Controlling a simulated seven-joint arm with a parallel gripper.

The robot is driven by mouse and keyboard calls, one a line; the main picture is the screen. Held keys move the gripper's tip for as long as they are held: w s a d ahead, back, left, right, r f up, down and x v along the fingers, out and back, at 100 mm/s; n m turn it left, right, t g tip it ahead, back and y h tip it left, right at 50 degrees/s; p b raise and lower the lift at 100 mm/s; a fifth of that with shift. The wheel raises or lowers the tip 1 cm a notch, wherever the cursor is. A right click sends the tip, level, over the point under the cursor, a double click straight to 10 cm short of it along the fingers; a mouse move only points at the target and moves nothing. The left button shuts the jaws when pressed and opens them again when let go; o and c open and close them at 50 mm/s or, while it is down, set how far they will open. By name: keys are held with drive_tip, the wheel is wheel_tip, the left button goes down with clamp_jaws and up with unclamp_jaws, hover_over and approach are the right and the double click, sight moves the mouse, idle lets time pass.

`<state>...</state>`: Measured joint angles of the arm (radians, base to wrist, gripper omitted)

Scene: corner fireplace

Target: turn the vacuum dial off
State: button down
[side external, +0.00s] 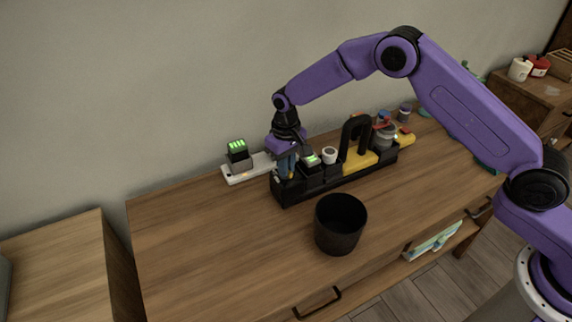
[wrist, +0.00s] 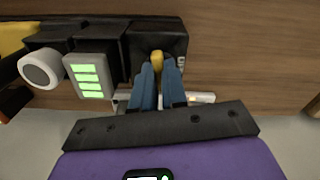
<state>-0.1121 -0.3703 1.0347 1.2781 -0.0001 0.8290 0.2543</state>
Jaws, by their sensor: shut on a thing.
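A long black and yellow device (side external: 345,182) with a black arched handle stands on the wooden cabinet. Its left end block (wrist: 170,27) lies under my gripper. My gripper (side external: 286,172) points down there, and in the wrist view its blue fingers (wrist: 158,82) are shut on a small yellow knob (wrist: 157,60), which looks like the dial. The knob's lower part and any markings are hidden between the fingers. Beside it on the device are a block with green lit bars (wrist: 88,75) and a white round cap (wrist: 40,68).
A black open bin (side external: 340,228) stands in front of the device. A white strip with a green-lit block (side external: 239,152) lies behind and left of it. Red, blue and grey items (side external: 384,132) crowd its right end. The cabinet top (side external: 205,245) at the front left is clear.

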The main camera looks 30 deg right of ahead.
drive_tip(key=n, duration=0.4)
drive_tip(key=shift+n, duration=0.3)
drive_tip(key=n, duration=0.3)
drive_tip(key=shift+n, duration=0.4)
drive_tip(key=n, duration=0.3)
drive_tip(key=shift+w, duration=0.1)
drive_tip(key=shift+d+n, duration=0.1)
drive_tip(key=shift+n, duration=1.9)
drive_tip(key=c, duration=1.2)
unclamp_jaws()
drive_tip(key=shift+o, duration=0.2)
